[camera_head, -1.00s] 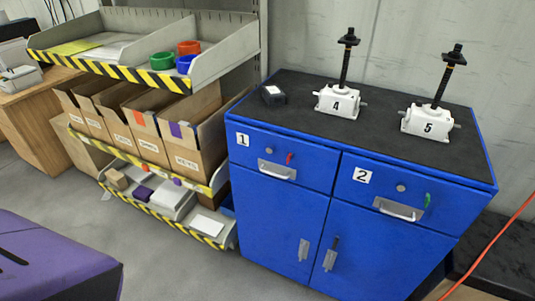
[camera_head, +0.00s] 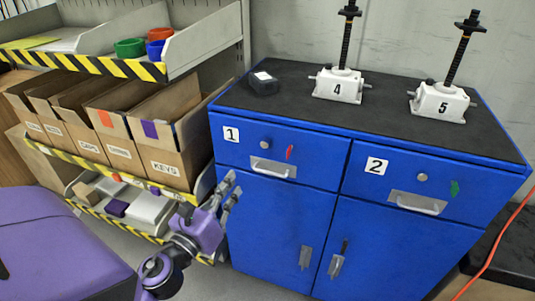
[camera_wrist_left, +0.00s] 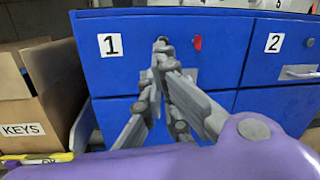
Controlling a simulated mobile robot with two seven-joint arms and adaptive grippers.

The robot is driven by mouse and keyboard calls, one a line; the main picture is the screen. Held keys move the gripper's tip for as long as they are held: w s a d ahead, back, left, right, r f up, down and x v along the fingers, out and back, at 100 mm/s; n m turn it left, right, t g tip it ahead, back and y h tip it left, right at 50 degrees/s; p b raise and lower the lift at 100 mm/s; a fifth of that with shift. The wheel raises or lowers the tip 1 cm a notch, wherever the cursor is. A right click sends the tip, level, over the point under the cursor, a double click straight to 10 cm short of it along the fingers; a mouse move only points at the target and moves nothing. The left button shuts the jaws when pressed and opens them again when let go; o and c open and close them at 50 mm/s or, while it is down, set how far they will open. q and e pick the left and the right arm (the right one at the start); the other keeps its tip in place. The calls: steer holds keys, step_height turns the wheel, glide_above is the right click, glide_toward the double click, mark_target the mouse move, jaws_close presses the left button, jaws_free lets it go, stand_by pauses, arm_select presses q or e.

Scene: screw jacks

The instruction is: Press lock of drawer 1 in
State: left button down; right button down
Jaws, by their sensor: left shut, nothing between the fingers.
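Drawer 1 (camera_head: 310,152) is the upper left drawer of the blue cabinet, marked with a "1" label, and looks closed. Its round lock (camera_head: 265,145) sits above the metal handle (camera_head: 273,168), with a red tag (camera_head: 289,152) to its right. My left gripper (camera_head: 232,186) is shut and empty, in front of the cabinet's left side, lower than the lock in the head view. In the left wrist view the fingertips (camera_wrist_left: 161,45) overlap the place of the lock and mostly hide it; contact cannot be told. My right gripper is not in view.
Drawer 2 (camera_head: 373,195) is beside it, with its own lock (camera_head: 422,177) and green tag. Screw jacks 4 (camera_head: 338,85) and 5 (camera_head: 440,102) and a small black box (camera_head: 263,84) stand on top. Shelving with cardboard boxes (camera_head: 168,130) stands close on the left.

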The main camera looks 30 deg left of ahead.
arm_select(q)
steer(key=m, duration=0.1)
steer(key=d+m, duration=0.1)
steer(key=shift+w+r+m, duration=0.1)
steer(key=shift+m, duration=0.2)
steer(key=shift+a, duration=0.15)
steer(key=p, duration=0.3)
glide_toward(265, 145)
steer(key=w, duration=0.5)
steer(key=shift+w+a+r, duration=0.15)
steer(key=shift+a+r, duration=0.1)
steer(key=shift+a, duration=0.1)
steer(key=shift+w+a, duration=0.1)
steer(key=shift+w, duration=0.6)
